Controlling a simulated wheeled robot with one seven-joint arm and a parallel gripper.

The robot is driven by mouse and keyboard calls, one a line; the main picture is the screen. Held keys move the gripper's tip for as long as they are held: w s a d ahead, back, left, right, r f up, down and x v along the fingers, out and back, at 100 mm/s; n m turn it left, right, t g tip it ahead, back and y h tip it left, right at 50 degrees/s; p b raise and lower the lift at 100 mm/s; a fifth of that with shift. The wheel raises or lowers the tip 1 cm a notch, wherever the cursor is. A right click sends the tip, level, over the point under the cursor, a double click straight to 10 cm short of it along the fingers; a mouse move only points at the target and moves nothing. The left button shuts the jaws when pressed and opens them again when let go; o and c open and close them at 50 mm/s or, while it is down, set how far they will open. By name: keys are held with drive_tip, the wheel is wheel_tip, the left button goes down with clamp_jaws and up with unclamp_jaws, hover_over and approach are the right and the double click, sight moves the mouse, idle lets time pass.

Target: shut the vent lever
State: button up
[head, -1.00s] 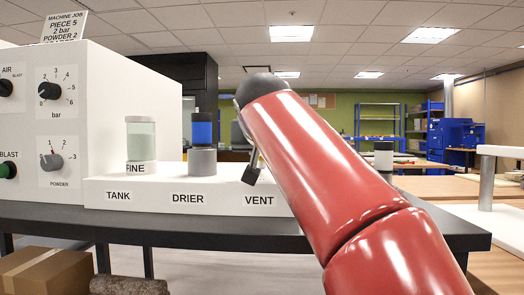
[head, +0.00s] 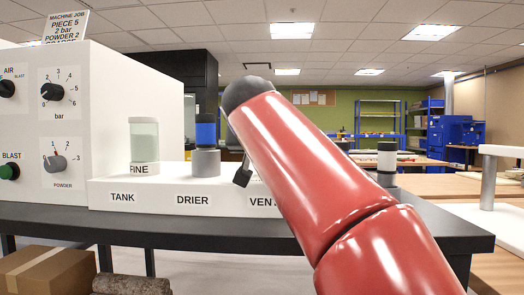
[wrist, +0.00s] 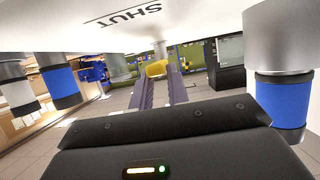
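The vent's place on the white console is marked by the VENT label (head: 262,201) in the head view; my red arm hides the lever there. In the wrist view, which is upside down, a yellow piece (wrist: 156,69), likely the lever's grip, shows at my fingertips. My gripper (wrist: 161,82) points toward it with its two fingers apart and a gap between them. I cannot tell whether either finger touches the yellow piece. A SHUT label (wrist: 124,15) is on the white surface at the top of the wrist view.
The blue-topped drier (head: 205,145) and the glass tank (head: 144,142) stand left of my arm. A white jar with dark bands (head: 386,160) stands to the right. In the wrist view, blue-and-grey cylinders flank my gripper, at left (wrist: 60,85) and right (wrist: 282,103).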

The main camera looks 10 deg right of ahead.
drive_tip(key=o, duration=0.4)
drive_tip(key=v, duration=0.8)
drive_tip(key=shift+f, duration=0.15)
